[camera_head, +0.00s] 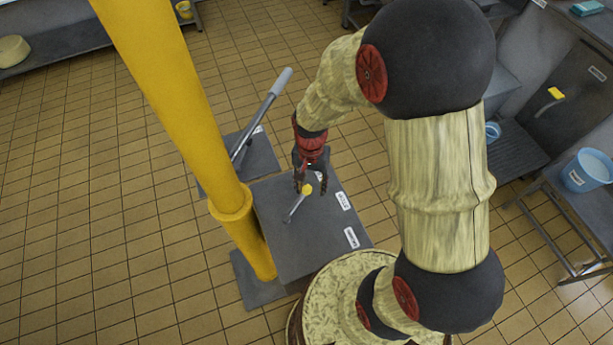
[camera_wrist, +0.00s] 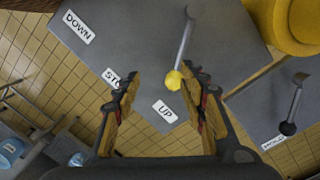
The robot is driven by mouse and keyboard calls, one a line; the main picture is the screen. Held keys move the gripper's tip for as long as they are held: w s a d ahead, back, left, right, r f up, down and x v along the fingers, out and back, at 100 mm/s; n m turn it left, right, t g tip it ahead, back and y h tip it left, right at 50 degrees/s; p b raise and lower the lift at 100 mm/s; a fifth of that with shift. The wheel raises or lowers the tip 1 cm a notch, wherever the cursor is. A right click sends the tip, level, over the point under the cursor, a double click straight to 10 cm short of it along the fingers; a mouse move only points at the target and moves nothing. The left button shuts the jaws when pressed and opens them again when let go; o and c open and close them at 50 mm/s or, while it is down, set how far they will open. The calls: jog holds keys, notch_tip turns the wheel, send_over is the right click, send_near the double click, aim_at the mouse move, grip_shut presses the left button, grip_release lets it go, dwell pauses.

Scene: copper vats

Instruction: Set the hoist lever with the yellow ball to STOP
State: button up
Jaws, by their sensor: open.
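The hoist lever is a thin grey rod (camera_wrist: 184,42) with a yellow ball (camera_wrist: 173,80), on a grey box top (camera_head: 275,200). In the wrist view the rod points toward the UP label (camera_wrist: 165,111). The STOP label (camera_wrist: 112,78), partly hidden by a finger, and the DOWN label (camera_wrist: 78,27) lie to its left. My gripper (camera_wrist: 162,74) is open, with the ball in view between its fingertips, closer to the right finger. In the head view my gripper (camera_head: 310,183) points down over the ball (camera_head: 307,188). I cannot tell whether a finger touches it.
A yellow post (camera_head: 185,110) stands close left of the box. Behind the box, a long lever with a grey handle (camera_head: 281,82) rises from a floor plate (camera_head: 262,158). A bench with a blue bucket (camera_head: 587,171) stands at the right. Tiled floor is open at the left.

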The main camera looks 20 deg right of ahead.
aim_at(307, 188)
jog(key=shift+w+m+t, duration=0.3)
jog(key=shift+w+m, duration=0.3)
jog(key=shift+w, duration=0.65)
jog(key=shift+w+r+m, duration=0.15)
jog(key=shift+w+m, duration=0.2)
jog(key=shift+m, duration=0.15)
jog(key=shift+d+m+t, duration=0.1)
jog(key=shift+m+t, duration=0.2)
jog(key=shift+m, duration=0.1)
jog(key=shift+w+f, duration=0.2)
jog(key=shift+f, duration=3.65)
jog(key=shift+c, duration=1)
grip_shut()
